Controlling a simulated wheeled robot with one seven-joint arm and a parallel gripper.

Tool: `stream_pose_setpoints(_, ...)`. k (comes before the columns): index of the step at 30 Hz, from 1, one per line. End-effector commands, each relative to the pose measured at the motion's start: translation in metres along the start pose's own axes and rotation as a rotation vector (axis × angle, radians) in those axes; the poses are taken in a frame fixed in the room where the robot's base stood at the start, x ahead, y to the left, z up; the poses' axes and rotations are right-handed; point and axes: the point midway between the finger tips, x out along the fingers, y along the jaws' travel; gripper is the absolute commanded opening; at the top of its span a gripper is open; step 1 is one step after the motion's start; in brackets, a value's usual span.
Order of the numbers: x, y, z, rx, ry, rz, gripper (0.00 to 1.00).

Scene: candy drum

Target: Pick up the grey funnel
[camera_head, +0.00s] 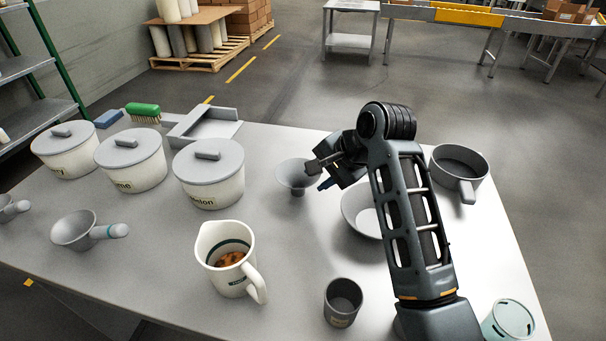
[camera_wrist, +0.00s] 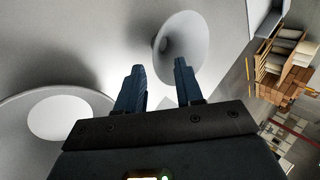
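The grey funnel (camera_head: 295,174) stands on the table right of the nearest lidded pot, wide mouth up and narrow spout down. In the wrist view the funnel (camera_wrist: 196,42) lies just beyond my fingertips, mostly toward the right finger, which overlaps its rim in the picture. My gripper (camera_head: 318,174) is at the funnel's right side, with its fingers pointing left toward it. In the wrist view the two dark blue fingers (camera_wrist: 159,67) are apart with nothing held between them. I cannot tell whether a finger touches the funnel.
A grey bowl (camera_head: 360,212) sits under my arm, close to the gripper. A dark pan (camera_head: 458,165) stands at the right. Lidded pots (camera_head: 215,185), a jug (camera_head: 212,240), a dark cup (camera_head: 334,317) and a scoop (camera_head: 75,232) also stand on the table (camera_head: 150,270). A dustpan (camera_head: 215,128) lies behind.

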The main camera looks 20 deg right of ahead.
Motion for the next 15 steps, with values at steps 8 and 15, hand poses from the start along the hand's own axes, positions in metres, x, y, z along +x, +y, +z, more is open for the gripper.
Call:
stream_pose_setpoints(8,0.027,0.001,-0.001,0.002,-0.002,0.004,0.36)
stream_pose_setpoints(15,0.061,0.003,-0.004,0.000,-0.003,0.005,0.36)
